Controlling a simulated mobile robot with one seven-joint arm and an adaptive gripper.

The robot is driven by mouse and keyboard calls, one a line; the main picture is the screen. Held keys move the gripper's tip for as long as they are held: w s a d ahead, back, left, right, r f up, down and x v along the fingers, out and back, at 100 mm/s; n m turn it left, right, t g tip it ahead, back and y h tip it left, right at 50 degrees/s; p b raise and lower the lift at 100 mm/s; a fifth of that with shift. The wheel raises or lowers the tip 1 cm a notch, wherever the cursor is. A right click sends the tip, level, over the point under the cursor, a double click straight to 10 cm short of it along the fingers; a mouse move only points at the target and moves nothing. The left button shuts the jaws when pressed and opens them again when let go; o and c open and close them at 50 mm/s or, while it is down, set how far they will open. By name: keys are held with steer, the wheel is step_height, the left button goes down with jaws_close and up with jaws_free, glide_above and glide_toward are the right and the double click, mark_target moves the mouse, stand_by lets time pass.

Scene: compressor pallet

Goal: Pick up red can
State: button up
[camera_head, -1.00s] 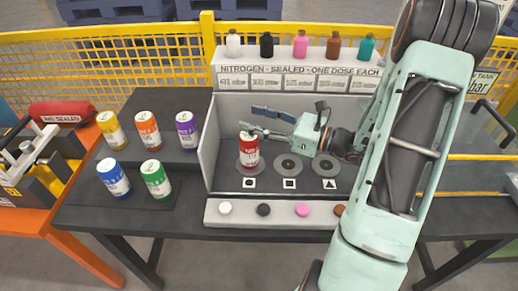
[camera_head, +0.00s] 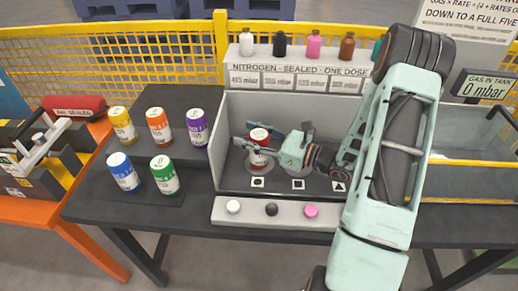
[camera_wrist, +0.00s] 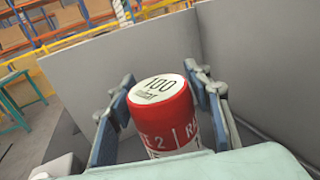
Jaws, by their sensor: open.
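The red can (camera_head: 259,147) stands upright on the left round plate of the grey walled station, above the circle mark. Its white lid reads "100" in the wrist view (camera_wrist: 163,120). My gripper (camera_head: 260,140) is open around the can, coming in from the right. In the wrist view my gripper (camera_wrist: 158,110) has one finger on each side of the can, the can's top between them. A gap shows at the left finger; the right finger is close to the can, and I cannot tell whether it touches.
Yellow (camera_head: 122,125), orange (camera_head: 158,126), purple (camera_head: 196,128), blue (camera_head: 123,172) and green (camera_head: 164,175) cans stand to the left. Grey station walls (camera_head: 222,135) bound the left and back. Small bottles (camera_head: 314,46) line the shelf behind. Colored buttons (camera_head: 311,211) sit in front.

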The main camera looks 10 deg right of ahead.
steer(key=shift+x, duration=1.15)
jaws_close()
